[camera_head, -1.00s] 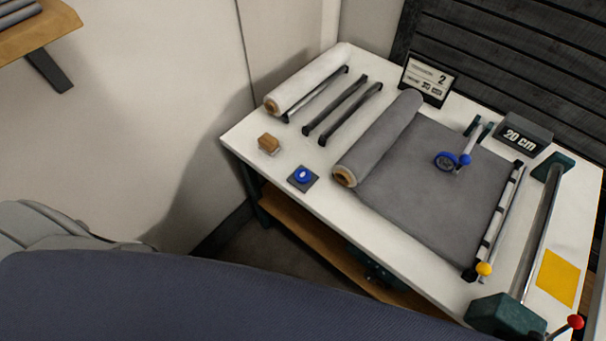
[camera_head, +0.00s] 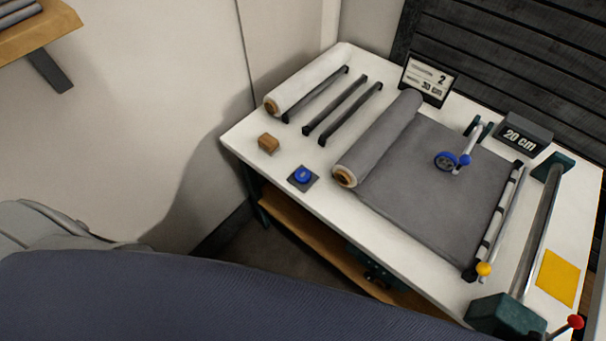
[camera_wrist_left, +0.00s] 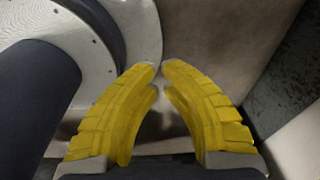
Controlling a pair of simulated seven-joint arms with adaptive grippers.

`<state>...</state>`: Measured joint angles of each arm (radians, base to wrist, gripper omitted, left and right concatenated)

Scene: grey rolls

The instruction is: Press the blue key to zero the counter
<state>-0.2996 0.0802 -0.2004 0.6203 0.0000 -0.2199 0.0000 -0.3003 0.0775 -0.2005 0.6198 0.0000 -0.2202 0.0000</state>
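The blue key (camera_head: 302,175) is a round button on a dark square base near the front left edge of the white table (camera_head: 325,215). Nothing touches it. My left gripper (camera_wrist_left: 159,67) shows only in the left wrist view. Its yellow fingers are slightly apart at the tips, with nothing between them, and point toward a blank wall or floor area. My right gripper is in neither view.
Black bars (camera_head: 336,104) and a pale roll (camera_head: 305,80) lie behind. A 20 cm sign (camera_head: 523,135) stands farther right.

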